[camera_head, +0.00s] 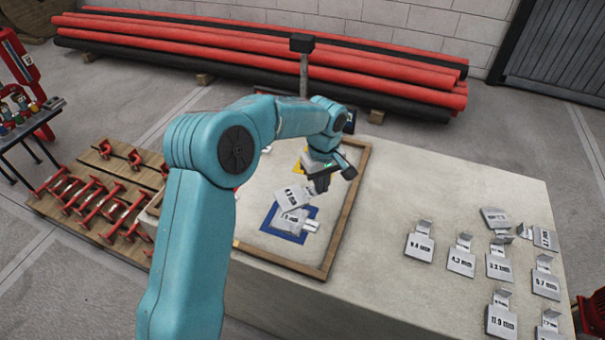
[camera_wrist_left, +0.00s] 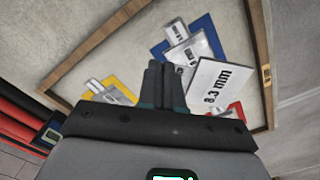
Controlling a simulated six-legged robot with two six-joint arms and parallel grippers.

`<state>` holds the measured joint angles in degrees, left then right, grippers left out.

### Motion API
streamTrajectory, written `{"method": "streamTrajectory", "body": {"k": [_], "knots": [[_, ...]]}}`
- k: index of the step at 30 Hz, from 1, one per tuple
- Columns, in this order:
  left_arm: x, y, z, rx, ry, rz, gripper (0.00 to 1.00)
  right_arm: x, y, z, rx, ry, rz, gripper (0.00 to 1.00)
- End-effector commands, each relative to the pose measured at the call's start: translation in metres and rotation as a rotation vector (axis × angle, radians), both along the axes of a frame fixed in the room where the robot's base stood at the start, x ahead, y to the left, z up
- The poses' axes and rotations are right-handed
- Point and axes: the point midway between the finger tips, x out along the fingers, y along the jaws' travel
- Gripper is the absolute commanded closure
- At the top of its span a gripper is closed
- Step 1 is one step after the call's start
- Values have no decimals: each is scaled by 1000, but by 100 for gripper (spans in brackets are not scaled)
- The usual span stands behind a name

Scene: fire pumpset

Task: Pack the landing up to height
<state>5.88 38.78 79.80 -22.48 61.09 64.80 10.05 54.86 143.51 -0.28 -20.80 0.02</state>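My left gripper (camera_head: 321,184) is over the wooden-framed area of the bench. Its fingers, also in the left wrist view (camera_wrist_left: 165,86), are close together, and a grey bent plate marked 8.3 mm (camera_wrist_left: 214,86) is at their tips. This plate (camera_head: 293,198) looks tilted and raised above the blue pad (camera_head: 272,228), and seems held by its tab, though the contact is partly hidden. Other grey plates (camera_head: 291,222) lie on the blue pad, overlapping. In the wrist view a yellow pad (camera_wrist_left: 122,98) carries plates, and a red pad (camera_wrist_left: 238,108) is partly covered. My right gripper is out of view.
The wooden frame (camera_head: 345,232) borders the padded area. A thin post with a black head (camera_head: 302,43) rises behind it. Bare bench top lies between the frame and the spare plates. Red pipes (camera_head: 260,62) lie behind.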

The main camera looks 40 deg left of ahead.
Motion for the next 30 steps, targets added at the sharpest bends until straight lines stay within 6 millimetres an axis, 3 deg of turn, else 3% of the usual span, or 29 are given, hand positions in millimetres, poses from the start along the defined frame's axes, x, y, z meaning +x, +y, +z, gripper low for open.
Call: {"method": "streamTrajectory", "body": {"k": [3,9,25,30], "knots": [[19,36,-24,2,6,364,100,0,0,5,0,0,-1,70],[32,68,-46,5,4,715,100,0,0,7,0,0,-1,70],[34,71,-48,7,15,766,100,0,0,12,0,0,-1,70],[33,71,-62,8,16,766,100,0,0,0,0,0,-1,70]]}}
